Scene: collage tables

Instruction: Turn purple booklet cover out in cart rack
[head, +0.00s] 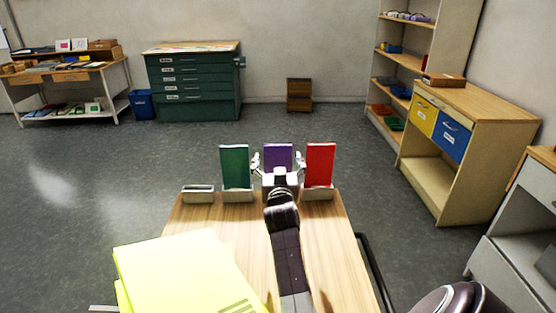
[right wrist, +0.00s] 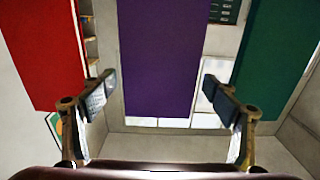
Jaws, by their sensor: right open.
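The purple booklet (head: 278,156) stands upright in the middle at the far edge of the cart top (head: 250,225). A plain purple face shows, and my right gripper hides its lower part and holder. My right gripper (head: 278,163) is open, one finger at each side of the purple booklet. In the right wrist view, the purple booklet (right wrist: 160,55) hangs between the spread fingertips (right wrist: 157,90), with gaps on both sides. The green booklet (head: 235,165) stands to its left and the red booklet (head: 320,164) to its right. My left gripper is out of view.
A small empty-looking holder (head: 198,193) sits left of the green booklet. A bright yellow stack (head: 185,270) covers the cart's near left. A green drawer cabinet (head: 195,85) and a shelf unit (head: 410,65) stand farther back. Open floor lies around the cart.

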